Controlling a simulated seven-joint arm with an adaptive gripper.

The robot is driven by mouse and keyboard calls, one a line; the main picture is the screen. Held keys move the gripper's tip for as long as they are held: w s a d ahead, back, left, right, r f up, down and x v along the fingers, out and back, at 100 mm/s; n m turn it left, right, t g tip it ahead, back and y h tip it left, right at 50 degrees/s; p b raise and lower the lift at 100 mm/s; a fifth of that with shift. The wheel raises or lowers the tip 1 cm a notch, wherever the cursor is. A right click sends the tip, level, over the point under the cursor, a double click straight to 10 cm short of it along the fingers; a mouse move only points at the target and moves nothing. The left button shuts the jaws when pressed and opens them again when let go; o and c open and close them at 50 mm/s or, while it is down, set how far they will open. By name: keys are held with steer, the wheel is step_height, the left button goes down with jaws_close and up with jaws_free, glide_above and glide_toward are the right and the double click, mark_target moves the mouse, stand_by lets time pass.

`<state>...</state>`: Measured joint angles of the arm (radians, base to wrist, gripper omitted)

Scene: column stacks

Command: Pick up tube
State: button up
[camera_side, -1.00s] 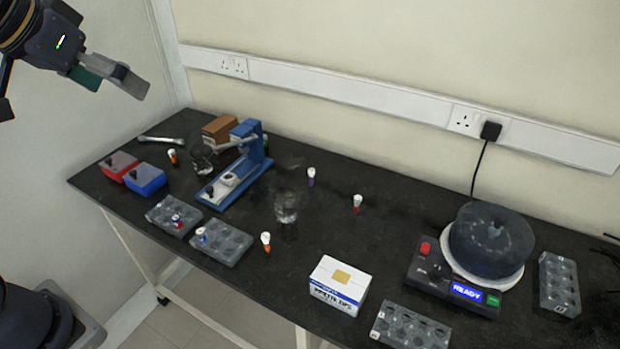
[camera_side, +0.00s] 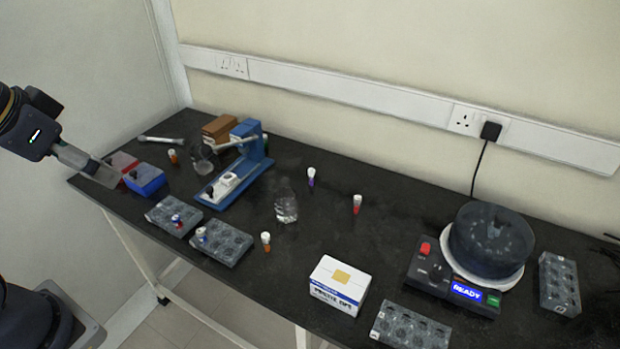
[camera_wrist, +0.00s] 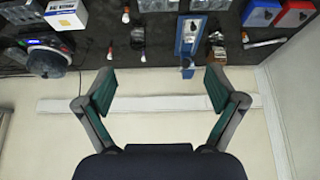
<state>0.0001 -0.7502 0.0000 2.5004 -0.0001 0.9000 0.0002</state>
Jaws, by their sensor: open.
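Several small tubes with white caps stand loose on the black bench (camera_side: 400,215) in the side view. One is purple (camera_side: 311,178), one is red (camera_side: 357,204), and two are orange, at the front (camera_side: 266,242) and at the back left (camera_side: 172,157). Two more tubes sit in the left racks, one red and blue (camera_side: 178,221) and one blue (camera_side: 201,234). My gripper (camera_side: 103,174) is at the bench's left end, in front of the red box in the picture. The wrist view shows its fingers (camera_wrist: 160,78) spread and empty. Which tube is meant cannot be told.
A red box (camera_side: 123,163), a blue box (camera_side: 145,179), grey racks (camera_side: 226,245), a blue stand (camera_side: 238,175) and a clear glass vessel (camera_side: 286,208) crowd the left half. A pipette-tips box (camera_side: 339,285) and a centrifuge (camera_side: 489,242) stand right. The back middle is fairly clear.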

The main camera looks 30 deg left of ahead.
steer(key=c, duration=0.8)
